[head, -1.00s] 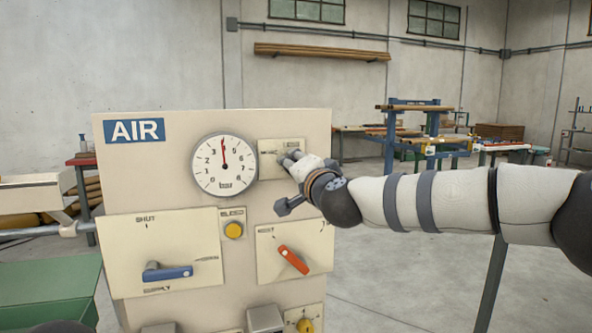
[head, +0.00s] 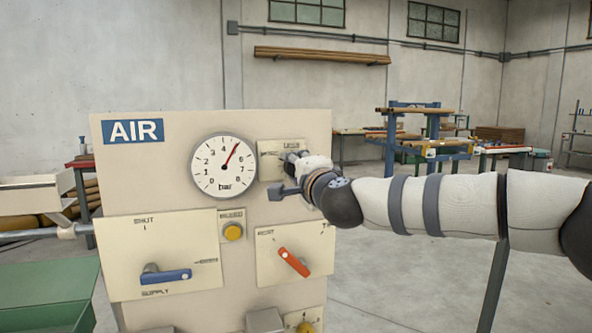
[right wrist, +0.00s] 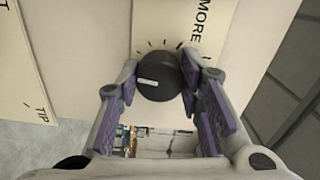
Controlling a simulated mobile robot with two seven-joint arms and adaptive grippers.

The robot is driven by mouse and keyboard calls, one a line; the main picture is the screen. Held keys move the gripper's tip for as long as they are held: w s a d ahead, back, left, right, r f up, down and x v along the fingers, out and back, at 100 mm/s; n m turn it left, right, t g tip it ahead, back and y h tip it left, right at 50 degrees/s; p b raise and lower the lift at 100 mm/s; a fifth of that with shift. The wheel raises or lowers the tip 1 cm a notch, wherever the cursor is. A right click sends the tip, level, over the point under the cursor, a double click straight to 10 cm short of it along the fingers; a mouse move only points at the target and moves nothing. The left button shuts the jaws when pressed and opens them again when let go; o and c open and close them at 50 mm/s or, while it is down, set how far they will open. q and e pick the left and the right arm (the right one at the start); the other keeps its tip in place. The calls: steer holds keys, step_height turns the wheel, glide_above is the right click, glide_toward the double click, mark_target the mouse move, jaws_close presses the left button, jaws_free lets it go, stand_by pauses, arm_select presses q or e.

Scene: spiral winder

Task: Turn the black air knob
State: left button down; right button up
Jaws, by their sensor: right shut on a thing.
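The black air knob (right wrist: 158,78) sits on a small cream plate with tick marks and the word MORE, seen in the right wrist view. A white line marks its face. In the head view the plate (head: 268,168) is beside the gauge, and my gripper hides most of the knob. My right gripper (right wrist: 160,82) is shut on the knob, one purple-padded finger on each side. The round pressure gauge (head: 224,166) is left of it on the AIR panel (head: 180,123), its red needle tilted right of the top, near 5. My left gripper is not in view.
Below the gauge are a blue supply lever (head: 166,275), a yellow button (head: 233,232) and a red-orange lever (head: 293,262). Another yellow knob (head: 305,327) is at the panel's bottom. Open floor lies right of the panel; benches stand farther back.

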steer(key=o, duration=1.2)
steer(key=shift+c, duration=0.2)
steer(key=v, duration=1.2)
